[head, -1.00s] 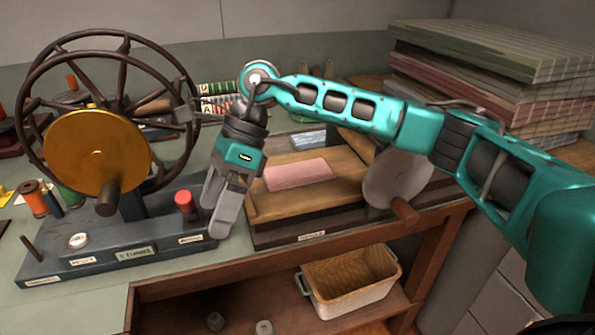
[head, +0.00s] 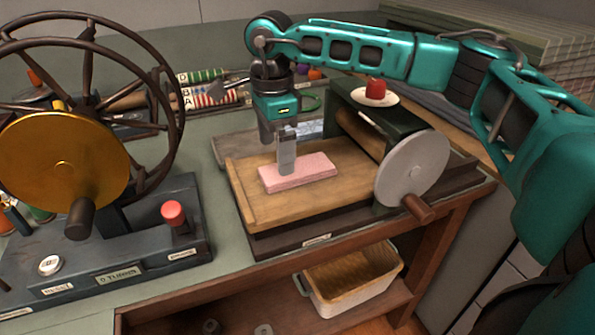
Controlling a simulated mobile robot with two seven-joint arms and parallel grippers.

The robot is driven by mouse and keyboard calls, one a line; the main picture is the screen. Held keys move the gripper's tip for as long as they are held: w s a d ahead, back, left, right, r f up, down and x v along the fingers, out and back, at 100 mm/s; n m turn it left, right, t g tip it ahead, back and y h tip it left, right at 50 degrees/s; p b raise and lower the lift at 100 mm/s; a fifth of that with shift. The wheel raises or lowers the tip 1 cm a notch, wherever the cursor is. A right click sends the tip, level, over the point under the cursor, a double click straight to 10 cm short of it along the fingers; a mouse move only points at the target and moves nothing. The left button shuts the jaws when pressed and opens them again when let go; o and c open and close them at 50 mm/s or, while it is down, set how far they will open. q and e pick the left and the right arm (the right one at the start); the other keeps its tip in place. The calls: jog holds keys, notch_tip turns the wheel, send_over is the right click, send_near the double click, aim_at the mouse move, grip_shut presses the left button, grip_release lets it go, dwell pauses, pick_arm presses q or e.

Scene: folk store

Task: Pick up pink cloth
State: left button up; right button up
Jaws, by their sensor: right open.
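The pink cloth (head: 308,174) is a flat folded rectangle. It lies on the wooden bed (head: 262,206) of a small roller press in the middle of the head view. My right gripper (head: 287,168) points down over the left part of the cloth. Its jaws are open, and the near finger hides a little of the cloth behind it. I cannot tell whether the fingertips touch the cloth. My left gripper is not in view.
The press's dark roller frame (head: 385,118) and grey crank disc (head: 413,168) stand just right of the cloth. A spoked wheel machine with a gold disc (head: 64,168) stands at left. A wicker basket (head: 352,284) sits on the shelf below.

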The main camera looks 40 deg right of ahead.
aim_at(276, 173)
notch_tip(276, 173, down, 5)
jog(key=shift+f, duration=0.15)
jog(key=c, duration=1.1)
